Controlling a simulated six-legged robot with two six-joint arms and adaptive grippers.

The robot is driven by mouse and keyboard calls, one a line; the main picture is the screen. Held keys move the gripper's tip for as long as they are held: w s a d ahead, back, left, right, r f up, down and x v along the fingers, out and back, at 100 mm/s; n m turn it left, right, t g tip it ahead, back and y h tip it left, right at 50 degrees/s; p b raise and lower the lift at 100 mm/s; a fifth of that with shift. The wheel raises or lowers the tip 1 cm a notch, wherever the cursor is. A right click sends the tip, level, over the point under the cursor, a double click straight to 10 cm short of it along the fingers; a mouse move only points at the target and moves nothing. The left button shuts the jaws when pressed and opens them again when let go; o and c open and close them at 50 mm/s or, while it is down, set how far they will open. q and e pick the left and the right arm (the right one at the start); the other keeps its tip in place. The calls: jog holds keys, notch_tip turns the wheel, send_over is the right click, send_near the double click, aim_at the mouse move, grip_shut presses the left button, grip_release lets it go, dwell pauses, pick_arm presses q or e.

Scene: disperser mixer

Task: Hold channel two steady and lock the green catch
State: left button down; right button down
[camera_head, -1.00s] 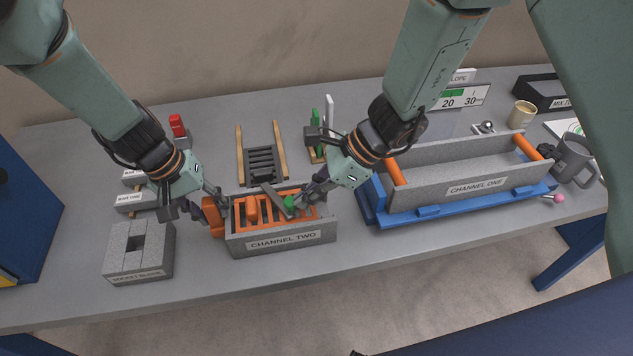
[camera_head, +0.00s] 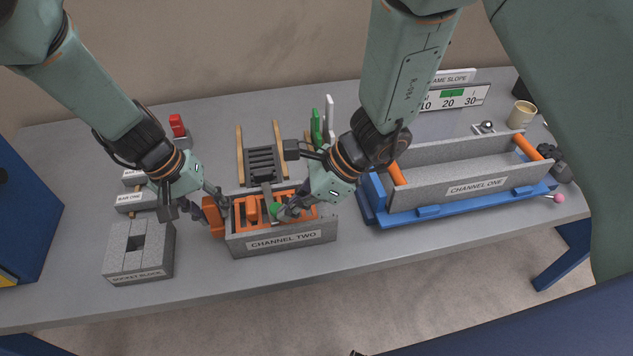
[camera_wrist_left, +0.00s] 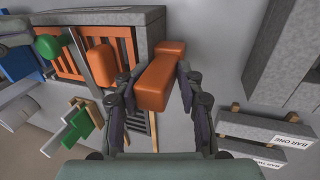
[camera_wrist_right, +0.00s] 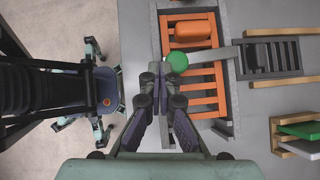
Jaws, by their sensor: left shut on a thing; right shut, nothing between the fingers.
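Channel two (camera_head: 284,241) is a grey labelled box with an orange slatted insert (camera_wrist_right: 204,78). My left gripper (camera_head: 211,203) is shut on the orange block handle (camera_wrist_left: 161,76) at the box's left end. The green catch knob (camera_wrist_right: 176,62) sits on a grey bar lying across the slats; it also shows in the head view (camera_head: 276,209). My right gripper (camera_wrist_right: 163,88) is shut and empty, its fingertips right beside the knob over the box. Whether they touch it I cannot tell. In the left wrist view the green knob (camera_wrist_left: 48,47) shows at upper left.
Channel one (camera_head: 476,187) stands on a blue base at right. A socket block (camera_head: 139,255) stands left of channel two. A dark slatted rack (camera_head: 262,163) with wooden rails and a stand of upright green and white pieces (camera_head: 329,118) are behind.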

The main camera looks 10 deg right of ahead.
jog(key=shift+w+d, duration=0.1)
jog(key=shift+w, duration=0.1)
jog(key=shift+w+d, duration=0.45)
jog(key=shift+w, duration=0.15)
jog(key=d, duration=0.1)
jog(key=s+d, duration=0.1)
jog(key=d+r, duration=0.1)
jog(key=shift+s+d, duration=0.3)
jog(key=shift+s, duration=0.1)
jog(key=s+v, duration=0.1)
jog(key=v, duration=0.8)
jog(key=shift+s+r, duration=0.35)
pick_arm(q)
jog(key=shift+s, duration=0.1)
pick_arm(e)
jog(key=d+r, duration=0.3)
jog(key=r, duration=0.6)
jog(key=shift+s+d+r, duration=0.25)
jog(key=shift+d+r, duration=0.05)
jog(key=shift+d, duration=0.05)
pick_arm(q)
jog(key=c, duration=1.2)
grip_release()
jog(key=shift+o, duration=0.2)
pick_arm(e)
jog(key=shift+w, duration=0.1)
